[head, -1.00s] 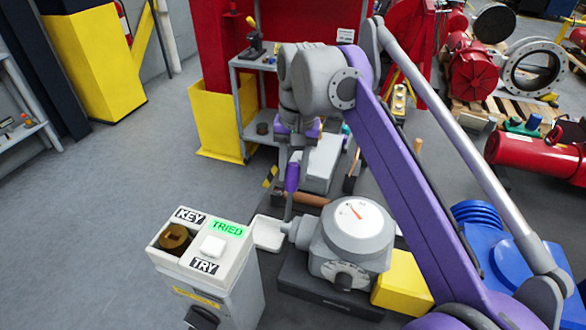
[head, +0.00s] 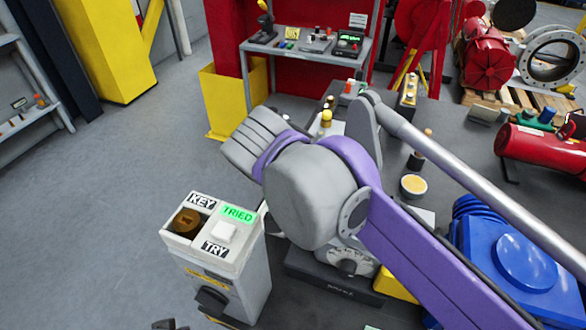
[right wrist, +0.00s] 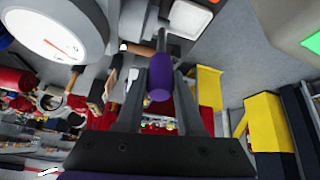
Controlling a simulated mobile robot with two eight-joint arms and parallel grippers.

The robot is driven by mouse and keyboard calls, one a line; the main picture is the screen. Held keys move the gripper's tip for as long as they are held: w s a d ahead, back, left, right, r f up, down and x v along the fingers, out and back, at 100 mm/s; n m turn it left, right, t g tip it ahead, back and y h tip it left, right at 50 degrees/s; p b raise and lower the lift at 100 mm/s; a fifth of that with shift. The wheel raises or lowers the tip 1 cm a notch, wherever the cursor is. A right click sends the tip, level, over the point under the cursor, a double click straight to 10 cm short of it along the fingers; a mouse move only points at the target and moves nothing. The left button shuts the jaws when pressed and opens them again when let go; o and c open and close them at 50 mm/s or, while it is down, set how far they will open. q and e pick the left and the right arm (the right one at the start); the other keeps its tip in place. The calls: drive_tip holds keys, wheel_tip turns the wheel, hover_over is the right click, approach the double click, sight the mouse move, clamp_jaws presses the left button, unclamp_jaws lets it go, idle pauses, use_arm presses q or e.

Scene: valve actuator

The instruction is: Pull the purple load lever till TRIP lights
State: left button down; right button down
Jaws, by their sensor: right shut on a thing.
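The purple load lever (right wrist: 160,78) shows in the right wrist view as a purple grip on a grey rod. My right gripper (right wrist: 160,86) is shut on this grip, one dark finger on each side. In the head view my right arm covers the lever, the gripper and most of the valve actuator (head: 347,262). The actuator's round white dial (right wrist: 50,32) with a red pointer shows at the upper left of the right wrist view. No TRIP light is visible. My left gripper is not in view.
A key box (head: 228,256) with a lit green TRIED label (head: 238,214) and a white TRY button stands left of the actuator. A shelf bench (head: 300,52) and a blue machine (head: 525,262) stand around.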

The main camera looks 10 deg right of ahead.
drive_tip(key=shift+s+a+f+t, duration=0.15)
drive_tip(key=shift+s+a+t, duration=0.2)
drive_tip(key=shift+s, duration=0.15)
drive_tip(key=shift+h, duration=0.3)
drive_tip(key=c, duration=0.5)
unclamp_jaws()
drive_tip(key=shift+c, duration=0.2)
drive_tip(key=p+v, duration=0.1)
drive_tip(key=v, duration=1)
drive_tip(key=shift+f, duration=0.1)
